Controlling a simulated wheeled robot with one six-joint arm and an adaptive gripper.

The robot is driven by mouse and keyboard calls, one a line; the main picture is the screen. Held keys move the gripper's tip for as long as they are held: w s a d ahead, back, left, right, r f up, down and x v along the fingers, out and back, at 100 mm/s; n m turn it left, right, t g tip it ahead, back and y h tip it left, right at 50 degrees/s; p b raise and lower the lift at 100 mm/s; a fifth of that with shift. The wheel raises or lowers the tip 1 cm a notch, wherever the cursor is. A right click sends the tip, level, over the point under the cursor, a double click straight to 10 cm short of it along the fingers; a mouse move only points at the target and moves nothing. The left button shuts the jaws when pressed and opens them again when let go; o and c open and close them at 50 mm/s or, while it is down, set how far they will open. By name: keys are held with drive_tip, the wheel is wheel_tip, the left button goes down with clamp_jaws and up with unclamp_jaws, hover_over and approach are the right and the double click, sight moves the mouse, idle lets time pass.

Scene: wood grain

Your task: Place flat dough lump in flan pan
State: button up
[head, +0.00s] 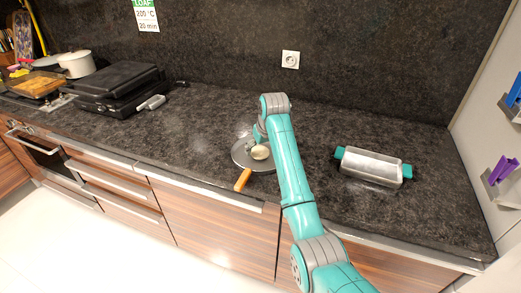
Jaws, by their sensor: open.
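A round grey pan (240,153), which looks like the flan pan, lies on the dark counter near its front edge. A small pale rounded lump (260,153), which looks like the dough, shows over the pan's right part. I cannot tell whether it touches the pan's floor. My gripper (261,140) is open, just above and behind the lump, close to it. The gripper's fingers are small and partly hidden by my teal arm, which also covers the pan's right side.
An orange handle (243,180) sticks out at the pan's front. A metal loaf tin (371,167) with teal ends stands to the right. A black grill (118,84) and a white pot (76,64) are at the left. Counter between pan and grill is clear.

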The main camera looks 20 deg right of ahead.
drive_tip(key=v, duration=1.1)
drive_tip(key=shift+s, duration=0.1)
